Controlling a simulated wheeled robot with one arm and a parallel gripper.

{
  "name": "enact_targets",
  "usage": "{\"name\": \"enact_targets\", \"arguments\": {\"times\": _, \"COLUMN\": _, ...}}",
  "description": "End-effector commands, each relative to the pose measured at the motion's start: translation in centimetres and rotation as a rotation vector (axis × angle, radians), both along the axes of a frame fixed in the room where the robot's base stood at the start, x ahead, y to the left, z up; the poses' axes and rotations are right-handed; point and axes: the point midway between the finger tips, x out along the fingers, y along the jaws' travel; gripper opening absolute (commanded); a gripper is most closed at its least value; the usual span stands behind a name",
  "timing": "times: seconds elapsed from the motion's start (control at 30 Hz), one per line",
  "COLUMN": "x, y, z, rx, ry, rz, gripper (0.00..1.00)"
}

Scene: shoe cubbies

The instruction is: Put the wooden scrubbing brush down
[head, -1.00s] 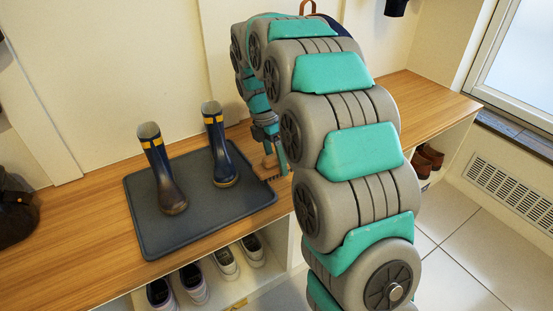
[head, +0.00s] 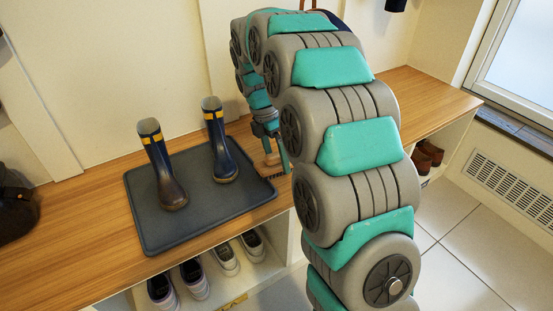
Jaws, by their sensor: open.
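The wooden scrubbing brush (head: 271,172) is at the right edge of the dark boot mat (head: 150,238), bristles downward, partly hidden by my gripper and arm. My gripper (head: 277,158) is right above the brush, with its fingers around or beside it; I cannot tell which. The gripper is open. The brush appears to rest on the mat edge or the wooden bench top (head: 75,225); the exact contact is too small to tell.
Two dark boots with yellow bands, a left one (head: 163,172) and a right one (head: 220,145), stand on the mat. Several shoes (head: 195,278) sit in the cubbies below. A dark bag (head: 15,212) lies at the far left. Brown shoes (head: 428,155) are at right.

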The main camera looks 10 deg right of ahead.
Motion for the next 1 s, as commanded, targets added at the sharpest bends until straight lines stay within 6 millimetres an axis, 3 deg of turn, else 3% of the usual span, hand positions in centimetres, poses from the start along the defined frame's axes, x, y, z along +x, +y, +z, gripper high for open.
{"name": "enact_targets", "arguments": {"times": 0.6, "x": 1.8, "y": 1.6, "z": 10.2, "rx": 0.000, "ry": -0.003, "rz": 0.001, "gripper": 0.96}}
{"name": "enact_targets", "arguments": {"times": 1.0, "x": 2.1, "y": 1.9, "z": 12.2, "rx": 0.000, "ry": 0.000, "rz": 0.000, "gripper": 0.96}}
